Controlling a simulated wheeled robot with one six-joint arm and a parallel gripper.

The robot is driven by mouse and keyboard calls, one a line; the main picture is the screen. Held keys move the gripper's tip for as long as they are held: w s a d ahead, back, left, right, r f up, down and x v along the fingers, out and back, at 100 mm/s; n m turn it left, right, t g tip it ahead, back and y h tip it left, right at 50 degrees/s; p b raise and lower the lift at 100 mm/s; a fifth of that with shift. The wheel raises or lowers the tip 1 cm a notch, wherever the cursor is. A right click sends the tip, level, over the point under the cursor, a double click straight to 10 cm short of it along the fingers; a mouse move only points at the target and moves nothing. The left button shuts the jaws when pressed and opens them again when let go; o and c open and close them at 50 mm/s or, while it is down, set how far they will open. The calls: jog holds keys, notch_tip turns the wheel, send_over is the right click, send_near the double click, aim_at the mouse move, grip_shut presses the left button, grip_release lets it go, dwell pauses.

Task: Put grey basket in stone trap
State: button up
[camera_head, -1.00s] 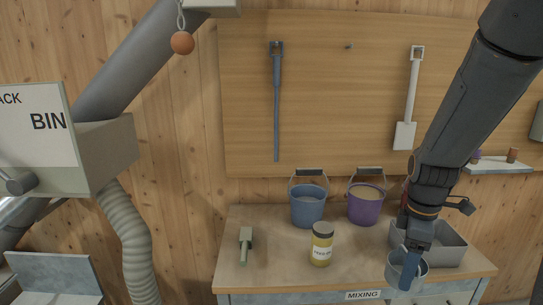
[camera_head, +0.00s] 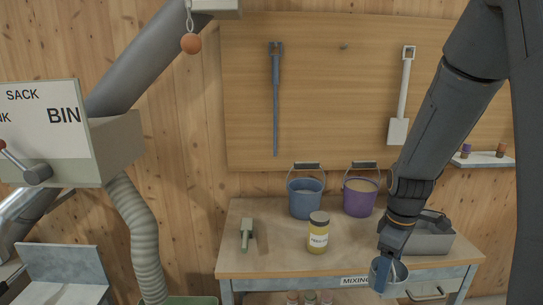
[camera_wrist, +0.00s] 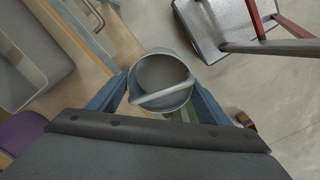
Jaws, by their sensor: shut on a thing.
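The grey basket (camera_head: 398,275) is a small round pail with a hoop handle. In the head view it hangs at the front edge of the mixing bench, with my gripper (camera_head: 388,268) at it. In the wrist view the basket (camera_wrist: 160,74) sits between my two blue fingers, and my gripper (camera_wrist: 160,95) is shut on it. The basket looks empty, with its handle lying across its opening. I cannot pick out the stone trap for sure in these frames.
The mixing bench (camera_head: 270,264) holds a blue bucket (camera_head: 306,200), a purple bucket (camera_head: 359,198), a yellow jar (camera_head: 318,236), a green-headed tool (camera_head: 247,232) and a grey tub (camera_head: 430,242). A bin machine (camera_head: 115,150) with a hose stands left. Open floor (camera_wrist: 245,95) shows below.

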jog(key=w+a+f+m, duration=0.2)
jog(key=a+f+m, duration=0.2)
jog(key=f, duration=0.3)
jog(key=w+a+f+m, duration=0.2)
jog(key=a+f+m, duration=0.3)
jog(key=f, duration=0.3)
jog(key=shift+a+f+b, duration=0.2)
jog(key=shift+a+b, duration=0.2)
jog(key=shift+a, duration=0.1)
